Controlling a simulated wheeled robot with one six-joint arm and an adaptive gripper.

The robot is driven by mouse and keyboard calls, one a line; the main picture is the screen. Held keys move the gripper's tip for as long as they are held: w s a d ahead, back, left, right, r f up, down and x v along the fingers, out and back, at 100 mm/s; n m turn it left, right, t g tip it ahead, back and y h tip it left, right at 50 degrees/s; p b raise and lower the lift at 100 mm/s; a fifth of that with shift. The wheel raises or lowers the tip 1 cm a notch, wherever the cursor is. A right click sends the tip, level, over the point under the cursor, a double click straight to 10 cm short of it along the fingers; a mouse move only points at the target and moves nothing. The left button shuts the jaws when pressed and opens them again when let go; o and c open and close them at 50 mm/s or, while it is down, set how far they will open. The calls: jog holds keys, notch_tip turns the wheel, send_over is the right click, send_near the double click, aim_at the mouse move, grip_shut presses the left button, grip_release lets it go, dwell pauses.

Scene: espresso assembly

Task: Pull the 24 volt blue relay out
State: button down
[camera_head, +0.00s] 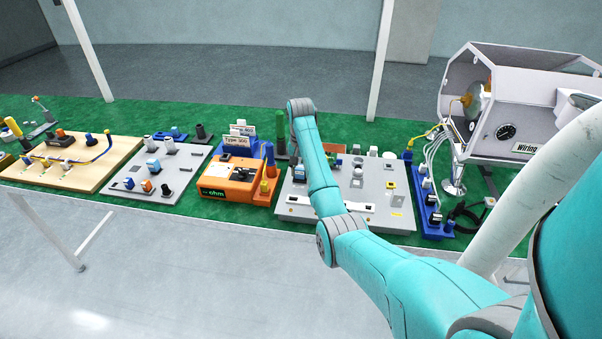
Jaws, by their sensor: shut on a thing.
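My arm reaches over the grey panel (375,209) right of centre. My gripper does not show; it is hidden behind my arm. I cannot tell which part is the 24 volt blue relay. A small dark and bluish part (297,172) shows on this panel just left of my arm. A blue block with a pale top (152,167) stands on the other grey board (128,182) at left. A smaller blue part (146,186) sits there beside an orange one. No labels on these parts are readable.
An orange unit (215,190) stands between the two grey boards, with blue and green posts near it. A wooden board (48,179) lies far left. A blue strip with plugs and cables (422,205) and a white machine (535,95) stand at right. The green table is crowded.

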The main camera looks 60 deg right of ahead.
jog(key=shift+r, duration=1.1)
dwell(0.7)
jog(key=shift+r, duration=1.3)
